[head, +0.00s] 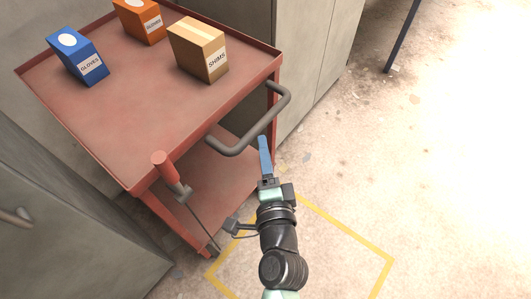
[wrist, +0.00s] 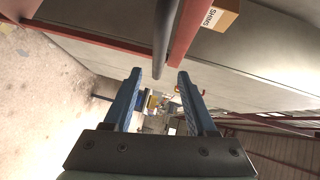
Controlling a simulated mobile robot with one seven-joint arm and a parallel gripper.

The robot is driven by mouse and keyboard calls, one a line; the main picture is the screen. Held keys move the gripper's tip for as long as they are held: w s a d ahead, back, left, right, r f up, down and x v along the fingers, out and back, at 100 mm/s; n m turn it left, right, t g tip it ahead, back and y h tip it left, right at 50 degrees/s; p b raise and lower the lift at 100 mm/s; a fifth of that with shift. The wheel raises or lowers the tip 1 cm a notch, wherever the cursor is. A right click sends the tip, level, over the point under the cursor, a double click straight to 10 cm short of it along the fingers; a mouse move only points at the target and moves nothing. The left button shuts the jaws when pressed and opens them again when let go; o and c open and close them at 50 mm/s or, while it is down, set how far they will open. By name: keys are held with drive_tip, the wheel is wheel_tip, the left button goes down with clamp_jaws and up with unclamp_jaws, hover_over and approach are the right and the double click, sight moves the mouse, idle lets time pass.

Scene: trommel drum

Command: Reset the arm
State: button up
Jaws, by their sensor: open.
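My gripper (head: 264,152) points away from my body, just right of the red cart's grey handle in the head view. In the wrist view my gripper (wrist: 155,88) shows two blue fingers spread wide with nothing between them. The grey handle (wrist: 162,40) runs in front of and above the fingertips there. I cannot tell whether a finger touches the handle (head: 257,131).
The red cart (head: 125,120) carries a blue gloves box (head: 77,57), an orange box (head: 140,20) and a tan shims box (head: 199,48). Grey cabinets (head: 310,60) stand behind it and at left (head: 60,220). Yellow lines (head: 345,235) mark the floor.

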drive_tip(key=w+r+n+t, duration=0.25)
drive_tip(key=r+n, duration=0.25)
drive_tip(key=r, duration=1.1)
drive_tip(key=w+r+n+t, duration=0.25)
drive_tip(key=r+n, duration=0.25)
drive_tip(key=r, duration=1)
drive_tip(key=s+d+r+n+t+h, duration=0.15)
drive_tip(key=s+r, duration=0.25)
drive_tip(key=r, duration=0.4)
drive_tip(key=s+r+n+t+h, duration=0.1)
drive_tip(key=s+r+t, duration=0.2)
drive_tip(key=s+r, duration=0.35)
drive_tip(key=s+d+r+n+t+h, duration=0.1)
drive_tip(key=s+r+n+t, duration=0.1)
drive_tip(key=r, duration=0.7)
wheel_tip(320, 180, up, 16)
drive_tip(key=p, duration=1.6)
drive_tip(key=shift+w+a, duration=0.15)
drive_tip(key=shift+a, duration=0.15)
drive_tip(key=shift+f, duration=0.1)
